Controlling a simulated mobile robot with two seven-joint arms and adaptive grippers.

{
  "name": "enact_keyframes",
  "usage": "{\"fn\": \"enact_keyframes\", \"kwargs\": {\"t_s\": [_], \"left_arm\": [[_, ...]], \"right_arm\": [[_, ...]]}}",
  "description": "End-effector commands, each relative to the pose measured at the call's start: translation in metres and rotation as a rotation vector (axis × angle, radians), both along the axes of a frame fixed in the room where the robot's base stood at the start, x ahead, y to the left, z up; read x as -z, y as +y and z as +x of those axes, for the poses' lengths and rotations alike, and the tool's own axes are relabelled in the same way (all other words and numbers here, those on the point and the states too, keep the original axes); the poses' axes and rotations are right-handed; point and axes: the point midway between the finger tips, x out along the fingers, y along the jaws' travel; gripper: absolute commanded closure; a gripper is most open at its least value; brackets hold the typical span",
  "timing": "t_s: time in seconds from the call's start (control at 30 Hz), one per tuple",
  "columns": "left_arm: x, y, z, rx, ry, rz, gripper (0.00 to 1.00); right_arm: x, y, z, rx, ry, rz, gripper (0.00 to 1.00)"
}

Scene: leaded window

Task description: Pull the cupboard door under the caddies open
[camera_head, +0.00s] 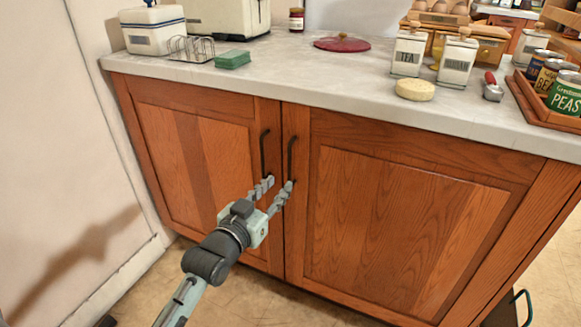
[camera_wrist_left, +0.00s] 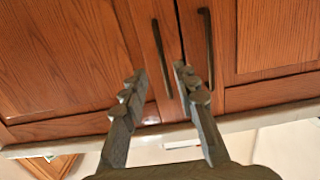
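The wooden cupboard has two closed doors. The right door (camera_head: 400,220) lies under the white TEA caddy (camera_head: 407,55) and a second lettered caddy (camera_head: 457,62). Its dark upright handle (camera_head: 291,157) is beside the left door's handle (camera_head: 264,150). My left gripper (camera_head: 278,184) is open at the handles' lower ends. In the left wrist view, which shows the cupboard upside down, the right door's handle (camera_wrist_left: 162,60) appears between the spread fingers (camera_wrist_left: 160,78); I cannot tell whether they touch it. The left door's handle (camera_wrist_left: 208,45) is outside them. My right gripper is not in view.
The worktop (camera_head: 300,80) overhangs the doors and holds a toast rack (camera_head: 191,49), green sponge (camera_head: 233,59), round yellow item (camera_head: 415,90) and a tray (camera_head: 543,100) of tins. A wall (camera_head: 70,150) stands at left. Floor (camera_head: 255,300) shows clear before the cupboard.

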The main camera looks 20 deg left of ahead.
Motion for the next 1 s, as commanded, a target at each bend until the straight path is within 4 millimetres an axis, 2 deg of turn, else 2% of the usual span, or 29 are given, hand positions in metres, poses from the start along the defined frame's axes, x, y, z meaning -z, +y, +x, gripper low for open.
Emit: {"fn": "enact_keyframes", "kwargs": {"t_s": [0.03, 0.13, 0.6, 0.73, 0.97, 1.0], "left_arm": [[-0.013, 0.002, 0.002, -0.004, -0.044, -0.005, 0.71], [-0.026, 0.003, 0.008, -0.007, -0.083, -0.009, 0.71], [-0.026, 0.003, 0.073, -0.006, -0.079, -0.008, 0.71], [-0.025, 0.003, 0.079, -0.006, -0.078, -0.008, 0.71], [-0.025, 0.003, 0.08, -0.006, -0.077, -0.007, 0.71], [-0.025, 0.003, 0.08, -0.006, -0.077, -0.007, 0.73]], "right_arm": [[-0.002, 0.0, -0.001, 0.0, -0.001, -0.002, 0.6], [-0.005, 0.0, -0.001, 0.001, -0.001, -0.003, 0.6], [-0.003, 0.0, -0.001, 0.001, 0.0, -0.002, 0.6], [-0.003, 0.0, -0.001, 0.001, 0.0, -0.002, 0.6], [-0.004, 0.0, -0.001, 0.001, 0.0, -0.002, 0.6], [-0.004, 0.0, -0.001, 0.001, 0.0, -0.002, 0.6]]}}
